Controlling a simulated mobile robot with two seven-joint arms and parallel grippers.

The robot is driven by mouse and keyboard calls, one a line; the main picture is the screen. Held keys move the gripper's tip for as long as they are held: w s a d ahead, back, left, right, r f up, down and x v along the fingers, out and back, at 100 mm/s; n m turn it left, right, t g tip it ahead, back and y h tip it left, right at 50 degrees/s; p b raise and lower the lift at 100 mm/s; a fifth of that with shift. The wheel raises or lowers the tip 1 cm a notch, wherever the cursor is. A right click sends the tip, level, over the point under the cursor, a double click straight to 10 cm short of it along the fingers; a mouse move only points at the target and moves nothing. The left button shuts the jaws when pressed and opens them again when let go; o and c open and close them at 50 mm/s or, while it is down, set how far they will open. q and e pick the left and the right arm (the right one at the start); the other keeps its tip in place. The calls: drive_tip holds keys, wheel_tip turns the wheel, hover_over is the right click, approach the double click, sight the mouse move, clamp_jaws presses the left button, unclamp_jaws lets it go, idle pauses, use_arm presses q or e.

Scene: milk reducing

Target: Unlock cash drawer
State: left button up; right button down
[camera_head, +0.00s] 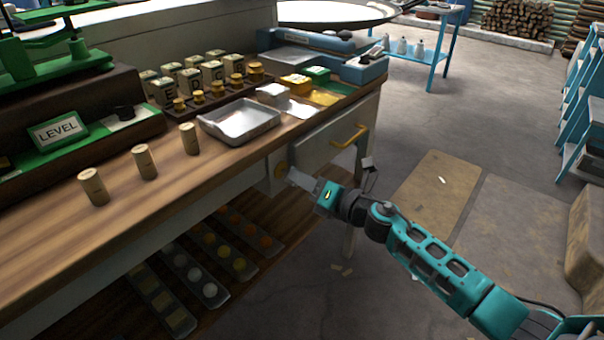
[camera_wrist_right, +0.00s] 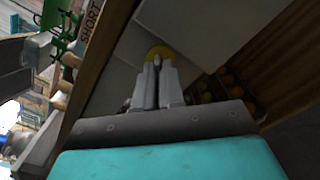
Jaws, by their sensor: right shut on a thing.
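The cash drawer (camera_head: 318,148) is in the bench front below the top and looks shut, with a yellow handle (camera_head: 349,136). A round brass lock plate (camera_head: 281,170) is on the panel left of it; it also shows in the right wrist view (camera_wrist_right: 160,51). My right gripper (camera_head: 292,177) is at the lock plate, its fingers (camera_wrist_right: 157,72) close together and pointing at it. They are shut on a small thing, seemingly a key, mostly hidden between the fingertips. I cannot tell how far it sits in the lock. My left gripper is out of view.
On the bench top stand a metal tray (camera_head: 240,122), several wooden cylinders (camera_head: 144,161), brass weights (camera_head: 217,88) and a green scale (camera_head: 62,132). A lower shelf (camera_head: 262,206) holds trays of discs. The floor right of the bench is mostly clear.

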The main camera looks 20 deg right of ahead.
use_arm(q)
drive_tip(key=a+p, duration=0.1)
drive_tip(key=p, duration=0.1)
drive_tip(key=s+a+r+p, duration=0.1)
drive_tip(key=p, duration=0.1)
use_arm(e)
drive_tip(key=m, duration=0.9)
drive_tip(key=shift+f, duration=0.1)
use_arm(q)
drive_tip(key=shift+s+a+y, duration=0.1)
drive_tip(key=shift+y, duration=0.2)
use_arm(e)
drive_tip(key=c, duration=1.2)
unclamp_jaws()
drive_tip(key=shift+c, duration=0.2)
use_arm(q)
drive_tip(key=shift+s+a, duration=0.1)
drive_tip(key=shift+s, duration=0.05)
use_arm(e)
drive_tip(key=v, duration=1.3)
